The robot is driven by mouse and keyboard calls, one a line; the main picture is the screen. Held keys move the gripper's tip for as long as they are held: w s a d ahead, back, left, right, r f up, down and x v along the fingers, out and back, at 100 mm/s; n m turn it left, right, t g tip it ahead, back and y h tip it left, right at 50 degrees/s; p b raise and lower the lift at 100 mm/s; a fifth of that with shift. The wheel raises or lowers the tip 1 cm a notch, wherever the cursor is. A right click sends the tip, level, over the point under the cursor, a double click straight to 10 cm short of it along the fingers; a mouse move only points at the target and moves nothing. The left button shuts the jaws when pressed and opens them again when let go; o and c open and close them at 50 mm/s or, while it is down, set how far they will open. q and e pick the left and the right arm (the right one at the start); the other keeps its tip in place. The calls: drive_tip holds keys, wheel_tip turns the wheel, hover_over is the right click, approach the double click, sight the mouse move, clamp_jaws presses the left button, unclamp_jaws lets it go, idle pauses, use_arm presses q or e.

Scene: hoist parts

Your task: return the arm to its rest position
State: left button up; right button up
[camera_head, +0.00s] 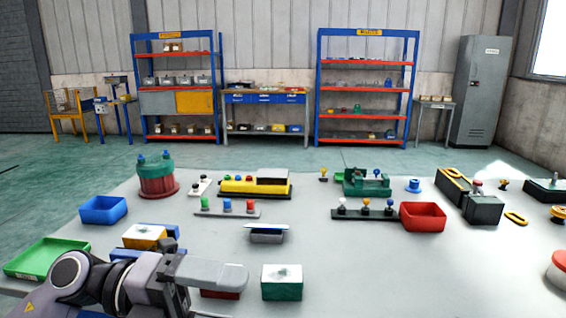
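My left arm comes in from the lower left and reaches over the front of the table. Its gripper (222,275) is seen from the side above the table's front part. Its fingers overlap in this view, so I cannot tell whether it is open or shut. A dark red block (220,295) is partly hidden below it, and a green block with a white top (282,283) stands just to its right. My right arm and gripper are not in view.
Near the arm are a green tray (45,258), a blue bin (103,210) and a yellow block (145,238). A red bin (423,217), a red-green cylinder (157,178) and a button row (228,208) stand farther back.

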use_arm(q)
drive_tip(key=w+a+f+n+t+y+p, duration=0.25)
drive_tip(key=a+f+n+t, duration=0.2)
drive_tip(key=n+t, duration=0.7)
drive_tip(key=w+a+f+n+t+y+p, duration=0.1)
drive_tip(key=w+a+f+n+t+y, duration=0.3)
drive_tip(key=n+t, duration=0.8)
drive_tip(key=s+a+f+n+g+y, duration=0.1)
drive_tip(key=s+f+n+g+y, duration=0.1)
drive_tip(key=f, duration=0.6)
drive_tip(key=s+a+f+n+g+y+p, duration=0.1)
drive_tip(key=s+a+f+n+g+y, duration=0.1)
drive_tip(key=s+f+n+g, duration=0.3)
drive_tip(key=s+a+f+n+g+y, duration=0.2)
drive_tip(key=s+f+n+g+y, duration=0.2)
drive_tip(key=f, duration=0.7)
drive_tip(key=s+n, duration=0.2)
drive_tip(key=s, duration=0.2)
drive_tip(key=shift+p, duration=0.3)
drive_tip(key=shift+r+y, duration=0.1)
drive_tip(key=shift+y, duration=0.15)
